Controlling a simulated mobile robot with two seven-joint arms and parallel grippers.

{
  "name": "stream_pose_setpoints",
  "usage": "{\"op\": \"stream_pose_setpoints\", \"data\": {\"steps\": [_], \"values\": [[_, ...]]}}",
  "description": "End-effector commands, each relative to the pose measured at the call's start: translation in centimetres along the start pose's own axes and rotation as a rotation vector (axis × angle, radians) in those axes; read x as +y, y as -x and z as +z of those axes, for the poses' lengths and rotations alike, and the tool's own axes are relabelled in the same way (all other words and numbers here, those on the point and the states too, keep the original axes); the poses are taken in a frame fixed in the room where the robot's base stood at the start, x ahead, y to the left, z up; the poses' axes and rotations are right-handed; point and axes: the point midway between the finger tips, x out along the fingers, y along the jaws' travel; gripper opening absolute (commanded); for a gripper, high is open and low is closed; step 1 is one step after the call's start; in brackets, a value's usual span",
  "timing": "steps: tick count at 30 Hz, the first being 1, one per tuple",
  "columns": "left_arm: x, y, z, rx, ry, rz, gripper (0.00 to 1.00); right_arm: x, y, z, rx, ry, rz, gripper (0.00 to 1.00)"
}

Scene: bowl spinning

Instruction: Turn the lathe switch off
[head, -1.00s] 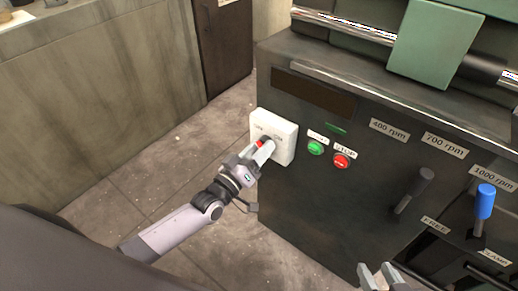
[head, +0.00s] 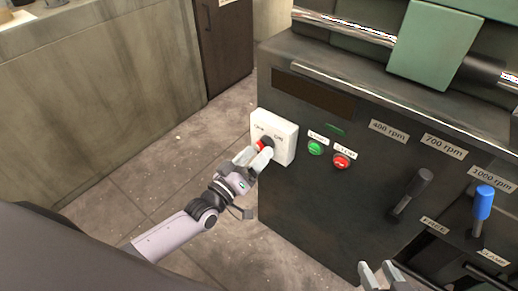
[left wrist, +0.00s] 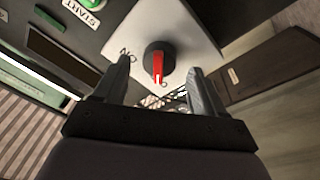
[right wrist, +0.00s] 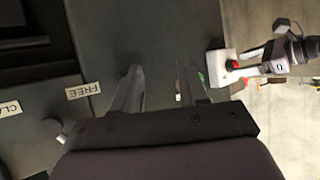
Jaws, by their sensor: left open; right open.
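The lathe switch is a white box (head: 283,142) on the left end of the machine's front. It carries a black round knob (left wrist: 153,53) with a red pointer (left wrist: 158,67). In the left wrist view the pointer points down, away from the ON mark and toward a partly hidden mark. My left gripper (head: 254,157) is open just in front of the knob, a finger on each side in its wrist view, with nothing visibly gripped. My right gripper (head: 378,268) is open and empty, low in front of the machine; the switch box also shows in its wrist view (right wrist: 222,66).
A green start button (head: 315,148) and a red stop button (head: 341,161) sit right of the switch. A black lever (head: 411,191) and a blue-handled lever (head: 484,203) stand farther right. Floor (head: 165,165) is clear left of the machine.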

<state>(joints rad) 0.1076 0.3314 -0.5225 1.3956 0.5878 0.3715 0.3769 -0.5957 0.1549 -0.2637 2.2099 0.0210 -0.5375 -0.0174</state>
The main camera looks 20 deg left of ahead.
Motion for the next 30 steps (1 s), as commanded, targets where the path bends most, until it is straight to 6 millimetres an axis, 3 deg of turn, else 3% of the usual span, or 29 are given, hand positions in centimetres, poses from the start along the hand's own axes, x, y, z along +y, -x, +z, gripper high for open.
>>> {"op": "stream_pose_setpoints", "data": {"steps": [3, 10, 30], "values": [[0.0, 2.0, -0.1, -0.003, 0.0, -0.002, 0.7, 0.3, 0.1, 0.2, -0.012, -0.004, 0.007, 0.43], [0.0, 4.5, -0.1, -0.001, 0.0, -0.001, 0.7, 0.7, 0.2, 1.2, -0.038, -0.013, 0.016, 0.43], [0.1, 5.0, 0.1, -0.009, -0.001, -0.002, 0.7, 0.8, 0.1, 0.8, -0.03, -0.018, 0.021, 0.43]]}}
